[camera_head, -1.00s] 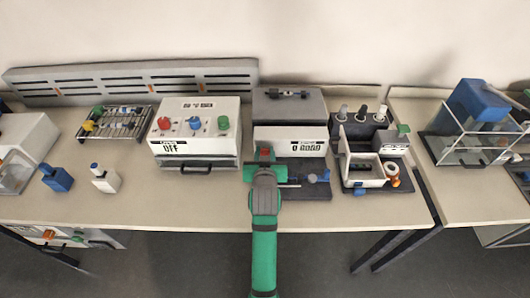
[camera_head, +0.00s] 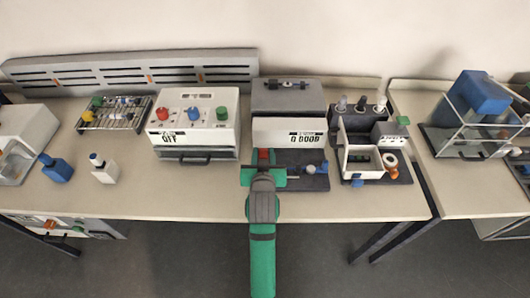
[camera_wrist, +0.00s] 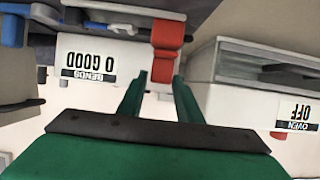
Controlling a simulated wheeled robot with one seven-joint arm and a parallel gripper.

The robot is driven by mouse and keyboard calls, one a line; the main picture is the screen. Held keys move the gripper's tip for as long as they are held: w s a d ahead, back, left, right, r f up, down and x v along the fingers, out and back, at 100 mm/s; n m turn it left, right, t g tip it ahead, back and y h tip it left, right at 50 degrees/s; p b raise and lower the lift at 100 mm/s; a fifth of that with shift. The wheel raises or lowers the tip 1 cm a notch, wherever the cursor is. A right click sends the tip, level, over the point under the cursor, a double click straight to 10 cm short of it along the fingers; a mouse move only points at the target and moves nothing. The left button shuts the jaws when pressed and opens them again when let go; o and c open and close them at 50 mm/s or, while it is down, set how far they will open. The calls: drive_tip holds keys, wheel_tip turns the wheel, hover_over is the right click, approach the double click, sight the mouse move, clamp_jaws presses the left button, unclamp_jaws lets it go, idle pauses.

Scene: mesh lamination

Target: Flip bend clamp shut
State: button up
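The bending station is a white and dark grey box (camera_head: 288,130) marked "BENDS 0 GOOD", with a dark grey base plate (camera_head: 318,184) in front. A red clamp piece (camera_head: 263,157) stands at the left of its front. In the wrist view the station is upside down, and the red clamp (camera_wrist: 166,40) hangs at top centre. My green gripper (camera_head: 263,172) is just in front of the clamp. In the wrist view my gripper (camera_wrist: 159,85) has its two fingers apart, with the clamp's lower end at the gap between their tips. I cannot tell whether they touch it.
A white oven (camera_head: 195,125) marked "OFF" stands close on the left. A grey rod with a blue knob (camera_head: 311,169) lies right of my gripper. A station with a white open box (camera_head: 360,163) stands further right. The table front (camera_head: 190,195) is clear.

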drive_tip(key=shift+o, duration=0.9)
drive_tip(key=shift+s+r, duration=0.15)
drive_tip(key=shift+s, duration=0.05)
drive_tip(key=a+v, duration=0.1)
drive_tip(key=v, duration=0.9)
drive_tip(key=shift+s+d, duration=0.2)
drive_tip(key=shift+d, duration=0.3)
